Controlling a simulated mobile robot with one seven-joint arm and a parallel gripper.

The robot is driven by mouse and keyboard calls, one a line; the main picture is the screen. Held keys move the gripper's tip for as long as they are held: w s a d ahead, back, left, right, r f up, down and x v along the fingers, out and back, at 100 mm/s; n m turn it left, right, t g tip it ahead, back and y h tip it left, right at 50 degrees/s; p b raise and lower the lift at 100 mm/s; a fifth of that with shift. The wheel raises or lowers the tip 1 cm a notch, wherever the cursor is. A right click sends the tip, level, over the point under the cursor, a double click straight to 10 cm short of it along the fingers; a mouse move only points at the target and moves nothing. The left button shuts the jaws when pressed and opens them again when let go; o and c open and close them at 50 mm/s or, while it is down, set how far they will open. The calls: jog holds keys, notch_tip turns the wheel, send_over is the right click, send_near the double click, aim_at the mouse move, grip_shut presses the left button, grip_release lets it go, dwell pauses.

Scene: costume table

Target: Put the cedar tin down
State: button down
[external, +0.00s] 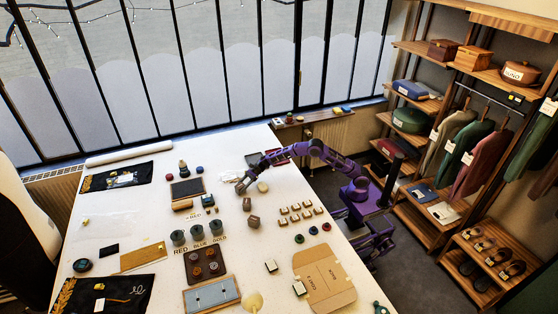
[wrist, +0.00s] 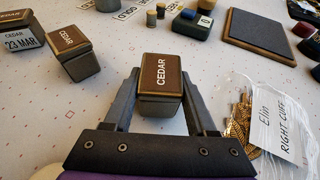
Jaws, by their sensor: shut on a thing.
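My gripper (wrist: 160,90) is shut on a cedar tin (wrist: 160,70), a small brown box with a gold-edged lid lettered CEDAR. The tin sits upright between the two dark fingers. I cannot tell whether its base touches the white table. In the external view my purple arm reaches over the table from the right, and my gripper (external: 242,183) is low over the middle of it; the held tin is too small to make out there. A second tin lettered CEDAR (wrist: 74,55) stands left of the held one. A further tin (wrist: 17,32) with a CEDAR 23 MAR tag is beyond it.
A clear bag (wrist: 265,122) marked Elin RIGHT CUFF lies close right of my gripper. The table surface (wrist: 105,100) left of the held tin is bare.

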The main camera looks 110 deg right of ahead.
jog(key=shift+f+b, duration=0.25)
jog(key=shift+b, duration=0.05)
jog(key=shift+c, duration=1)
grip_release()
jog(key=shift+r, duration=0.1)
jog(key=shift+r, duration=0.1)
jog(key=shift+s+d+r+p, duration=0.1)
jog(key=shift+s+p, duration=0.1)
jog(key=shift+p, duration=0.15)
jog(key=v, duration=1.1)
jog(key=shift+s+d+r, duration=0.1)
jog(key=shift+s+d, duration=0.05)
jog(key=shift+s, duration=0.1)
